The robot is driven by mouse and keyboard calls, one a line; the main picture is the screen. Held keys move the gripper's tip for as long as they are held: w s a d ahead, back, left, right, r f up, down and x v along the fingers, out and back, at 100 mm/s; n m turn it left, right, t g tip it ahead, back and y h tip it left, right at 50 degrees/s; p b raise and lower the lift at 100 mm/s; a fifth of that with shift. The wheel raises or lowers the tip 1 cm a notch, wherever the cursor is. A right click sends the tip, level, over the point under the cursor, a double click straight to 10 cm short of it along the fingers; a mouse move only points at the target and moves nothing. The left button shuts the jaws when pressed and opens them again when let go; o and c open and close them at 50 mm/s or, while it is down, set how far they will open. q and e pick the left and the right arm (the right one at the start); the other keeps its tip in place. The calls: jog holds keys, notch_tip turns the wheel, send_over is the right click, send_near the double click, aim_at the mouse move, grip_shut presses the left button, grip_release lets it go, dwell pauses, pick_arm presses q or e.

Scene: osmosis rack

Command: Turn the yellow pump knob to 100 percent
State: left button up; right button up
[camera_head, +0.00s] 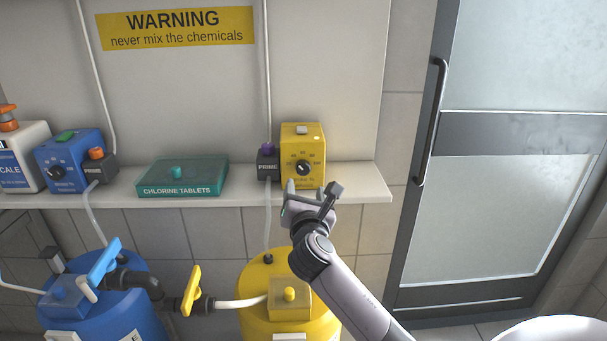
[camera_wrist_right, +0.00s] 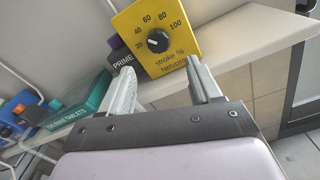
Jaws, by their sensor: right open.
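The yellow pump (camera_head: 302,137) is a box on the white shelf, and it fills the upper middle of the right wrist view (camera_wrist_right: 185,18). Its round black knob (camera_head: 303,168) is on the front face and also shows in the wrist view (camera_wrist_right: 158,41). The dial around it is marked 20 to 100. A pale mark shows on the knob's left part in the wrist view, but the exact setting is hard to read. My right gripper (camera_head: 312,190) is open and empty, just below and in front of the pump, apart from the knob. My left gripper is out of view.
The shelf (camera_head: 362,182) also holds a dark PRIME block (camera_head: 268,164) beside the pump, a green chlorine tablets box (camera_head: 195,180) and a blue pump (camera_head: 75,157). Blue and yellow barrels (camera_head: 257,290) stand below. The wall right of the pump is clear, beside a glass door (camera_head: 490,190).

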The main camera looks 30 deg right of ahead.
aim_at(303, 170)
jog(key=shift+r+x, duration=0.2)
jog(key=shift+x, duration=1.65)
jog(key=shift+r+x, duration=0.2)
jog(key=shift+x, duration=1.65)
jog(key=c, duration=1)
